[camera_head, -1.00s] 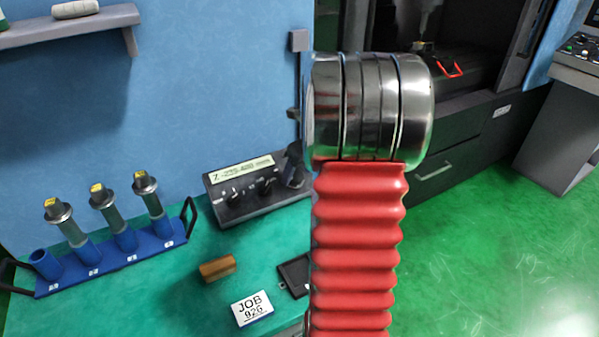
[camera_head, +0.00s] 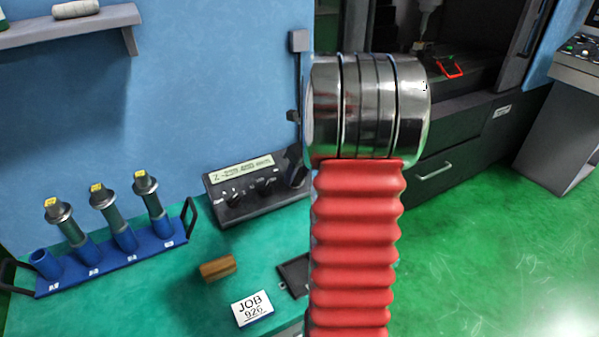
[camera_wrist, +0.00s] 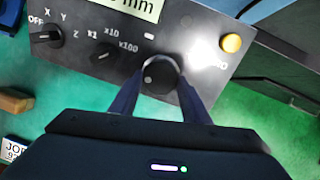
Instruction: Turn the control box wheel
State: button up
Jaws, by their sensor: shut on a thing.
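The control box (camera_head: 240,208) is a dark panel with a lit display and several knobs, on the green bench against the blue wall. In the wrist view its face (camera_wrist: 75,65) shows an axis selector knob (camera_wrist: 46,37), a multiplier knob (camera_wrist: 103,54) and a yellow button (camera_wrist: 232,43). The black round wheel (camera_wrist: 160,75) with a pale dimple sits at the box's lower edge in that view. My gripper (camera_wrist: 160,95) is shut on the wheel, one dark finger on each side. In the head view my arm hides the gripper's tips.
A blue rack (camera_head: 110,262) with several tool holders stands left on the bench. A wooden block (camera_head: 217,267), a JOB 926 card (camera_head: 253,309) and a dark tray (camera_head: 294,275) lie before the box. A dark machine (camera_head: 450,150) stands right, with green floor (camera_head: 480,270) before it.

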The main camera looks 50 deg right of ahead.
jog(key=shift+d, duration=0.35)
jog(key=shift+a, duration=0.2)
jog(key=shift+n, duration=0.3)
jog(key=n, duration=0.4)
jog(key=shift+w+r, duration=0.1)
jog(key=n, duration=0.6)
jog(key=shift+w+a+n+g, duration=0.1)
jog(key=shift+a+n+g, duration=0.05)
jog(key=shift+n+g, duration=0.2)
jog(key=n, duration=0.5)
jog(key=shift+a+g, duration=0.15)
jog(key=shift+g, duration=0.1)
jog(key=n, duration=0.5)
jog(key=shift+f+h, duration=0.2)
jog(key=shift+h, duration=0.2)
jog(key=shift+n, duration=0.25)
